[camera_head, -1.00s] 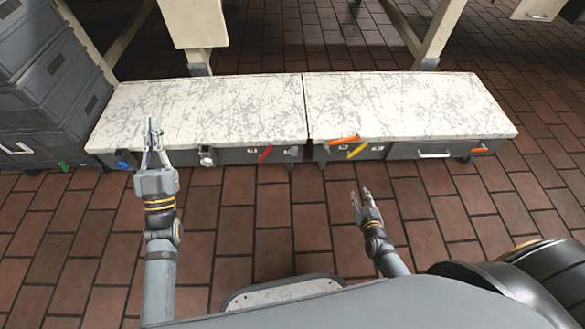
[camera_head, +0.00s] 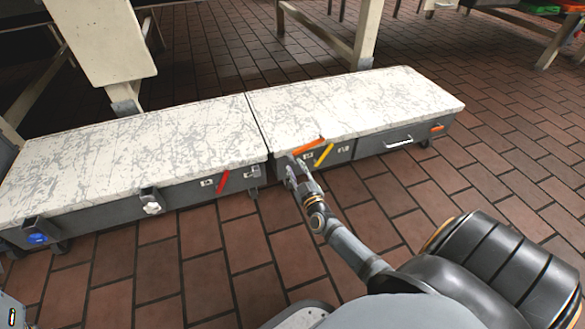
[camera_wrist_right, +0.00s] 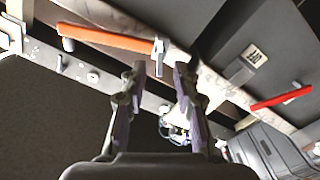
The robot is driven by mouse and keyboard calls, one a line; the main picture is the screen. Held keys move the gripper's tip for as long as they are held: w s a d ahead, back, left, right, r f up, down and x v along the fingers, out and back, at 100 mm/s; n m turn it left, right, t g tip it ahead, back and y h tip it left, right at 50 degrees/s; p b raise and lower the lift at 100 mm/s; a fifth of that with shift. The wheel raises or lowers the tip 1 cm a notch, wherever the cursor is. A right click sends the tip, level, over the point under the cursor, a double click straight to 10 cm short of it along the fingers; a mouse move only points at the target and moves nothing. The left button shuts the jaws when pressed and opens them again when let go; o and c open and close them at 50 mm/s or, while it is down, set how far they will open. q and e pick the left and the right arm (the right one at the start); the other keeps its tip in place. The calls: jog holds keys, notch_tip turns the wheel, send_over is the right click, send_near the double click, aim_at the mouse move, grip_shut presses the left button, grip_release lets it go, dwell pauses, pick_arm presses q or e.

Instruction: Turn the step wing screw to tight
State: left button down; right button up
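My right gripper (camera_head: 293,168) is at the front of the right bench, just below the left end of the orange bar. In the right wrist view its two fingers (camera_wrist_right: 160,85) are apart with nothing gripped between them. A small pale wing-like piece (camera_wrist_right: 159,57) shows just beyond the fingertips, by the end of the orange bar (camera_wrist_right: 105,38); I cannot tell whether it is the step wing screw. A pale knob (camera_head: 152,207) sits on the left bench's front, far from the gripper. My left gripper is not in view.
Two low benches with marbled white tops (camera_head: 130,145) stand end to end on a brick floor. Red (camera_head: 222,182) and yellow (camera_head: 324,155) bars, a blue fitting (camera_head: 37,238) and a white handle (camera_head: 398,142) are on their fronts. The floor before them is open.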

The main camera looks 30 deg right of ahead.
aim_at(292, 161)
jog(key=b+x, duration=0.1)
jog(key=x, duration=0.2)
jog(key=shift+w, duration=0.2)
grip_shut()
